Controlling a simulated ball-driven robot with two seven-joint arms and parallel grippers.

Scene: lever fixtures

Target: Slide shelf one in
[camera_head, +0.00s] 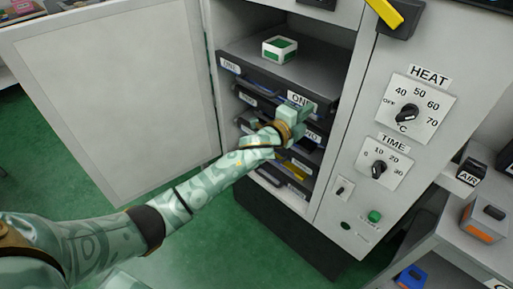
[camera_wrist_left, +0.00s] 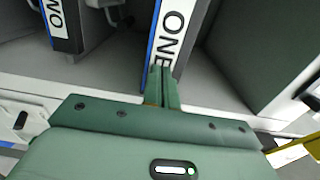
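Shelf one (camera_head: 312,75) is a dark grey shelf near the top of the open cabinet, with "ONE" labels at both front corners. It sticks out past the lower shelves. A white and green box (camera_head: 280,48) sits on top of it. My left gripper (camera_head: 300,108) is at the shelf's front right corner, by the right "ONE" label. In the left wrist view, the gripper fingers (camera_wrist_left: 162,86) are together with nothing seen between them. Their tips are at the edge of shelf one (camera_wrist_left: 178,35), over the label; I cannot tell if they touch.
The cabinet door (camera_head: 115,95) stands open at the left. Several lower shelves, one labelled "TWO" (camera_head: 312,136), sit beneath. A panel with a heat dial (camera_head: 406,114) and time dial (camera_head: 378,169) is to the right. A side table (camera_head: 470,235) stands at the lower right.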

